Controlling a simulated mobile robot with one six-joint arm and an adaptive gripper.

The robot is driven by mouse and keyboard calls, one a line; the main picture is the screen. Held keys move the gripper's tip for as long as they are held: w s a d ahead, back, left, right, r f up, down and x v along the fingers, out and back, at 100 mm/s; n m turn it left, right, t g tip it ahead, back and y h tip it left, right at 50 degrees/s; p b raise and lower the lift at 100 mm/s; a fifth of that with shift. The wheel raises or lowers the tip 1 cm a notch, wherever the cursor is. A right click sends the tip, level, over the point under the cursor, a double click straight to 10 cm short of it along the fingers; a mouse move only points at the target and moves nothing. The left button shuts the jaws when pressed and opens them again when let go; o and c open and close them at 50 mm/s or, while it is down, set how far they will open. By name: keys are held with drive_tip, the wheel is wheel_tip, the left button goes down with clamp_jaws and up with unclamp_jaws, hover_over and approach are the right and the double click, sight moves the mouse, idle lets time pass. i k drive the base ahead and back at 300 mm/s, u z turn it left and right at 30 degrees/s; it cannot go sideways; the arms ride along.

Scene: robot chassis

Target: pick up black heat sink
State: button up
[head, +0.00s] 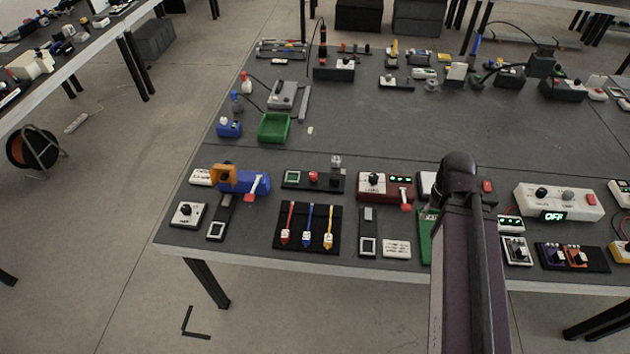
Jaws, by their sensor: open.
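I cannot pick out a black heat sink with certainty; several small dark items lie on the dark workbench (390,135). A green board (425,240) at the front of the bench is partly covered by my dark purple arm, which rises from the bottom right of centre. What lies behind the arm is hidden. My gripper does not show in the head view.
Switch boxes line the front edge, with a black mat (308,243) of coloured levers. A green tray (274,127) stands farther back left. A white control box (560,201) displaying OFF is right of my arm. The bench's middle is mostly clear.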

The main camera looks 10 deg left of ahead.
sight(333, 180)
drive_tip(key=u, duration=0.75)
drive_tip(key=k, duration=0.95)
drive_tip(key=z, duration=0.05)
drive_tip(key=i, duration=0.8)
